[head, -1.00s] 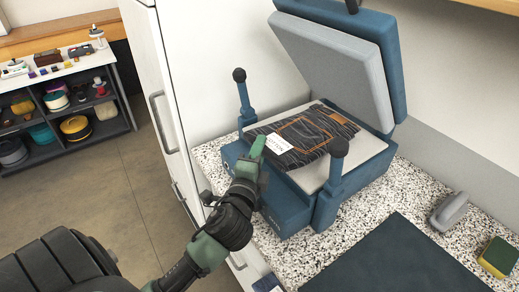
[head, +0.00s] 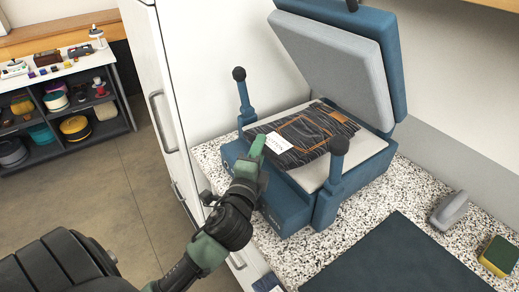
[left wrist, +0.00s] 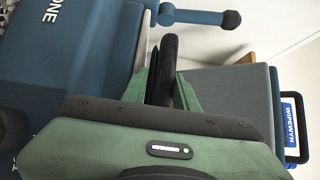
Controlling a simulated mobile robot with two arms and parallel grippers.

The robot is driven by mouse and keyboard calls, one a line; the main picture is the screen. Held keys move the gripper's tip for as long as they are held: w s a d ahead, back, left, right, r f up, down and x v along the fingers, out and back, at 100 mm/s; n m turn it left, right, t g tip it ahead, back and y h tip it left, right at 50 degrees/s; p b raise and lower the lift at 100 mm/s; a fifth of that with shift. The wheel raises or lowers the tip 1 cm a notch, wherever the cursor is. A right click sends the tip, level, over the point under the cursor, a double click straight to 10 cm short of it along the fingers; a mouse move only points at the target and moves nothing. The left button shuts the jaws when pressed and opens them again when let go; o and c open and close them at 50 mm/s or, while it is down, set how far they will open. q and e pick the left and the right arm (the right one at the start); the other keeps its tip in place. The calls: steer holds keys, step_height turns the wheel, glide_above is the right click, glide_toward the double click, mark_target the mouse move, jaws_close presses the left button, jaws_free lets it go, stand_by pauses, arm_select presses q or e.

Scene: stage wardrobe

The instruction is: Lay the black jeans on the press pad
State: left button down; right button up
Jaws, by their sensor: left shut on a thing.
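The black jeans (head: 312,132), folded, with orange stitching and a white tag (head: 279,142), lie on the light grey press pad (head: 312,179) of the blue press. My left gripper (head: 257,148) is at the near left edge of the jeans, beside the tag. In the left wrist view the gripper (left wrist: 172,85) is shut on a dark fold of the jeans (left wrist: 169,52). The right gripper is not in view.
The press's padded lid (head: 335,70) stands raised behind the pad. Two ball-topped posts (head: 243,98) flank the pad. A dark mat (head: 395,258), a grey-handled tool (head: 449,210) and a sponge (head: 498,256) lie on the speckled counter.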

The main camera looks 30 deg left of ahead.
arm_select(q)
steer(key=shift+s+d+f, duration=0.1)
steer(key=shift+d+f, duration=0.05)
steer(key=shift+f, duration=1)
steer(key=shift+c, duration=2)
jaws_free()
steer(key=shift+b, duration=0.3)
steer(key=o, duration=0.4)
steer(key=shift+s, duration=0.15)
steer(key=shift+s+a+f, duration=0.15)
steer(key=shift+s+a, duration=0.05)
steer(key=shift+s, duration=0.2)
steer(key=shift+s+a, duration=0.35)
steer(key=shift+s, duration=0.35)
steer(key=shift+s+a, duration=0.35)
steer(key=shift+s, duration=0.35)
steer(key=s+a, duration=0.2)
steer(key=s, duration=0.4)
steer(key=shift+a+r+b, duration=0.35)
steer(key=shift+r+b, duration=0.05)
steer(key=shift+r, duration=0.05)
